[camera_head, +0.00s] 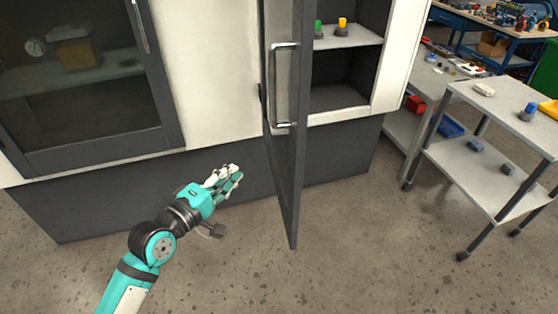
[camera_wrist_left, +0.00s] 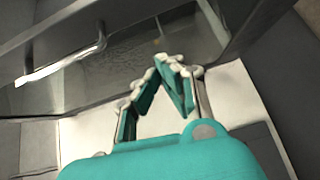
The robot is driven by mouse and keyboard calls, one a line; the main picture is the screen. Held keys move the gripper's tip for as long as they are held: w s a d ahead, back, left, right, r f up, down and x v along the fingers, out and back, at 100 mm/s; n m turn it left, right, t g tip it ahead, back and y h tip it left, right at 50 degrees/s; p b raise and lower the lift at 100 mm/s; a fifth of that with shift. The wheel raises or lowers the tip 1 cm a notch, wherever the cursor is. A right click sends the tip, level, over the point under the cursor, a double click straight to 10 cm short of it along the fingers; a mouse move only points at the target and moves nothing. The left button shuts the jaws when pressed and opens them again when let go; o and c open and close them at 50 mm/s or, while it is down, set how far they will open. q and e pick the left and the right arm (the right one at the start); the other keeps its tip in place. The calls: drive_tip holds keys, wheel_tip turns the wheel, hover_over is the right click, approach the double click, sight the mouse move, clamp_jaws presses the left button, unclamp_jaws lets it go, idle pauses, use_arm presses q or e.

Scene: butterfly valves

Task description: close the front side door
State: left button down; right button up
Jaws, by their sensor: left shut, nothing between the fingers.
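The front side door (camera_head: 292,150) is a dark framed door with a metal bar handle (camera_head: 284,88). It stands wide open, swung out from the white cabinet, and shows nearly edge-on in the head view. My left gripper (camera_head: 234,174) is to the left of the door, below the handle's height in the picture, with a gap between them. Its fingers are shut and empty. In the left wrist view the gripper (camera_wrist_left: 167,64) shows its fingertips together, with a dark door frame and a bar handle (camera_wrist_left: 66,60) beyond. My right gripper is not in view.
A closed glass door (camera_head: 90,80) with a handle is at the left. The open compartment's shelf (camera_head: 345,38) holds a green and a yellow valve. A grey cart (camera_head: 490,175) with valves stands at the right. The floor right of the door is clear.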

use_arm(q)
drive_tip(key=w+d+r+p, duration=0.3)
drive_tip(key=w+d, duration=0.5)
drive_tip(key=d, duration=0.2)
drive_tip(key=shift+d+h+p, duration=0.3)
drive_tip(key=shift+h, duration=0.1)
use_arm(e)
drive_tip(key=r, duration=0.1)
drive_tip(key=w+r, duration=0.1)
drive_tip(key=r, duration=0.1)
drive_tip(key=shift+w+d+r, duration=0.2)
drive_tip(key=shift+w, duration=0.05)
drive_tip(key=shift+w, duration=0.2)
use_arm(q)
drive_tip(key=shift+s+d, duration=0.1)
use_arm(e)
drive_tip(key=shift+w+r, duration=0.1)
